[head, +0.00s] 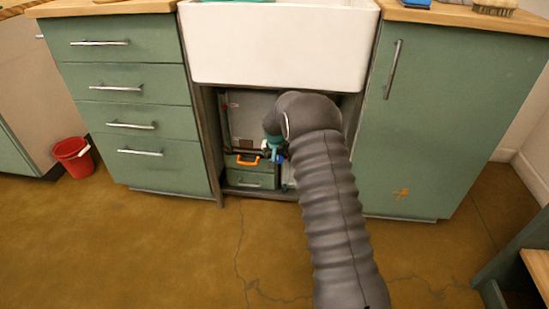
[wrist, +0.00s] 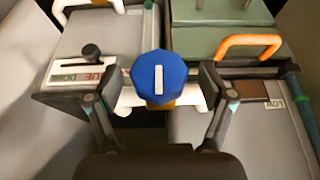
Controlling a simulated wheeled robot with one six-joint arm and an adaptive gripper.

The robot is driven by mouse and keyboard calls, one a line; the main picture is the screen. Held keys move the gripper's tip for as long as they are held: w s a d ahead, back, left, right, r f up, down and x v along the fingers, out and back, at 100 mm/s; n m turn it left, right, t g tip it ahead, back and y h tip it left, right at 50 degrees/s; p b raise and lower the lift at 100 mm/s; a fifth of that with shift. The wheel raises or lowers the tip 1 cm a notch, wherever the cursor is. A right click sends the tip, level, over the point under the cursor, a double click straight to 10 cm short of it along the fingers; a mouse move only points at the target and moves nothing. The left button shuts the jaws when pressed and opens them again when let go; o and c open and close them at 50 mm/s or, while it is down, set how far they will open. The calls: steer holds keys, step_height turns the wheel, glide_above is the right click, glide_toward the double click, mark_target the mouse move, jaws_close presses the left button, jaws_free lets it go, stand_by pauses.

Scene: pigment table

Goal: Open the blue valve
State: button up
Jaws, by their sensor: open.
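The blue valve (wrist: 159,77) is a round blue knob with a white bar across its face, in the middle of the wrist view. The bar runs up and down in that view. My gripper (wrist: 160,96) is open, with one finger on each side of the knob. The fingers look apart from the knob, though I cannot tell how near its depth they are. In the head view, my gripper (head: 276,150) is inside the open cupboard under the sink. A little blue shows beside it there, and my arm hides much of the cupboard's inside.
An orange handle (wrist: 248,46) is at the upper right, near a green box (wrist: 215,42). A black lever (wrist: 91,52) sits on a lettered plate at the left. White pipe lies behind the knob. The white sink (head: 280,45) overhangs the cupboard. A red bucket (head: 73,157) stands at the left.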

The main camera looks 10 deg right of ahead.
steer(key=shift+f, duration=0.15)
steer(key=shift+c, duration=0.2)
steer(key=c, duration=1.1)
steer(key=shift+a, duration=0.3)
steer(key=shift+w, duration=0.1)
